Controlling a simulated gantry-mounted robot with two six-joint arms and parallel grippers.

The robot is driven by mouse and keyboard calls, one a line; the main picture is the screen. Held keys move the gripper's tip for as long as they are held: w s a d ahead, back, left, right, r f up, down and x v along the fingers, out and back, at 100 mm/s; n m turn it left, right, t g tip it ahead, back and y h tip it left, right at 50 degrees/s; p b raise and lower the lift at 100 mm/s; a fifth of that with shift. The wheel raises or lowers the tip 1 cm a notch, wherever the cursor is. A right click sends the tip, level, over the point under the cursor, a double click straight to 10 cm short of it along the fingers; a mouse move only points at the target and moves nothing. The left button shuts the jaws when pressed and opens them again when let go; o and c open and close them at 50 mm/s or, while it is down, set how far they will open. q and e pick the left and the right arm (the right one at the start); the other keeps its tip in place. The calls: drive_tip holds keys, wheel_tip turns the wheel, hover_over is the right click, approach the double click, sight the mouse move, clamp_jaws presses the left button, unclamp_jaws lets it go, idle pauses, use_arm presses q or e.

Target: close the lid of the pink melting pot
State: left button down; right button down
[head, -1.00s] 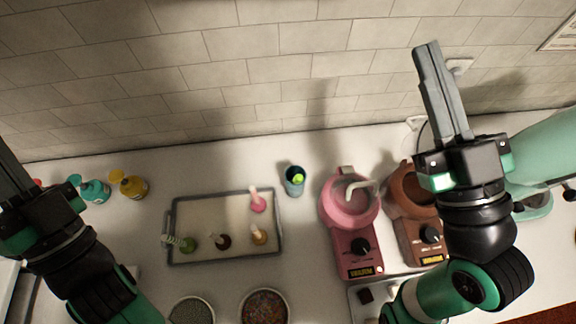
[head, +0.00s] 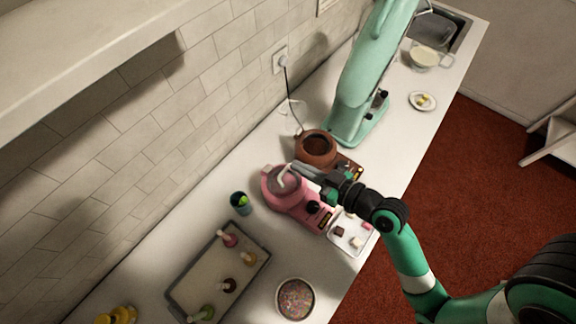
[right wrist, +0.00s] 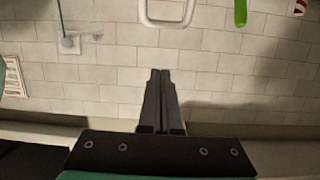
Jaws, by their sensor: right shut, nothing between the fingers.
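The pink melting pot (head: 300,205) stands on the white counter in the head view, its dial and label toward the counter's front edge. A pale, hook-shaped handle (head: 283,174) stands up over its round top; I cannot tell how far the lid is open. My right gripper (head: 297,167) is shut and empty, its fingertips beside the handle and close over the pot's edge; contact is unclear. The right wrist view shows the shut fingers (right wrist: 160,75) and a pale loop (right wrist: 167,12) at the top, perhaps the handle. My left gripper is out of view.
A brown melting pot (head: 316,147) stands just behind my gripper. A small tray of pieces (head: 350,246) lies in front. A teal mixer (head: 365,85) is farther right.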

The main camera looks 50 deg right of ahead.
hover_over(289, 177)
drive_tip(key=w, duration=0.2)
drive_tip(key=shift+a+f, duration=0.1)
drive_tip(key=shift+f, duration=0.55)
drive_tip(key=shift+s+f+b, duration=0.2)
drive_tip(key=shift+s+f, duration=0.3)
drive_tip(key=shift+f, duration=0.4)
drive_tip(key=shift+s+f+b, duration=0.15)
drive_tip(key=shift+s+f, duration=0.35)
drive_tip(key=shift+f, duration=0.4)
